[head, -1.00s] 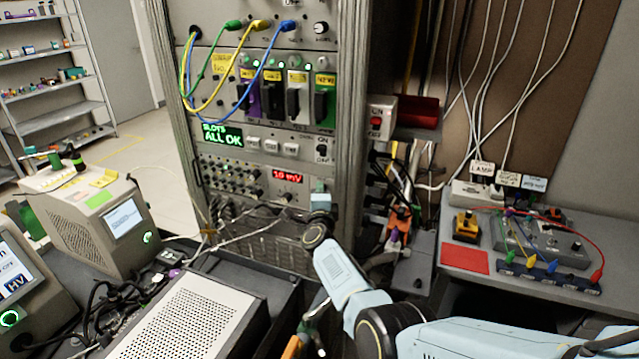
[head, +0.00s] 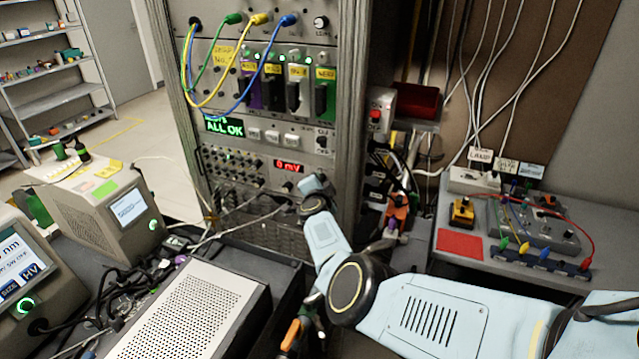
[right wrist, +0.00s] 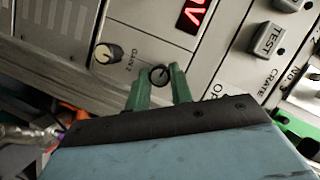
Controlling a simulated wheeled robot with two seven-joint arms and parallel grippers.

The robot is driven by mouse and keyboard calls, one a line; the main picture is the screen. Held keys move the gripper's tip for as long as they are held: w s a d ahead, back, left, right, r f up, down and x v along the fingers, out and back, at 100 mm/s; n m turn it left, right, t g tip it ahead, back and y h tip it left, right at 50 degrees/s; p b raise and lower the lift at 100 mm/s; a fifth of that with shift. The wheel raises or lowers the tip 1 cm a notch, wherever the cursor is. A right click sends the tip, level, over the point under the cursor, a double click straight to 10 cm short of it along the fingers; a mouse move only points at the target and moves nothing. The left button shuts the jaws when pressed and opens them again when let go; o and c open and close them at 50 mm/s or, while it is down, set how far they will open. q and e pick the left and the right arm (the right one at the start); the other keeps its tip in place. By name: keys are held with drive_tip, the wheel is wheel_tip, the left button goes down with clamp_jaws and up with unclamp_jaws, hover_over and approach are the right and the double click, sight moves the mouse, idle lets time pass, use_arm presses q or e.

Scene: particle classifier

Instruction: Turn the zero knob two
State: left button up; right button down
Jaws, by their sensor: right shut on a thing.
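In the right wrist view a small dark round knob (right wrist: 158,75) sits on the grey panel. The green fingers of my right gripper (right wrist: 159,86) are shut on it, one on each side. Its own label is not readable, so I cannot confirm it is the zero knob. A red display stands above it, and in the head view this display (head: 288,167) reads 0 mV. There my right arm reaches the rack panel just below the display, and its gripper body hides the knob and fingers. My left gripper is not in view.
A TEST button (right wrist: 267,40) lies to the right. In the head view, loose cables hang before the lower rack, a perforated box (head: 200,310) stands in front, and a bench with a red mat (head: 459,243) is right.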

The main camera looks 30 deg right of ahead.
idle(0.4)
drive_tip(key=c, duration=1.2)
unclamp_jaws()
drive_tip(key=shift+c, duration=0.2)
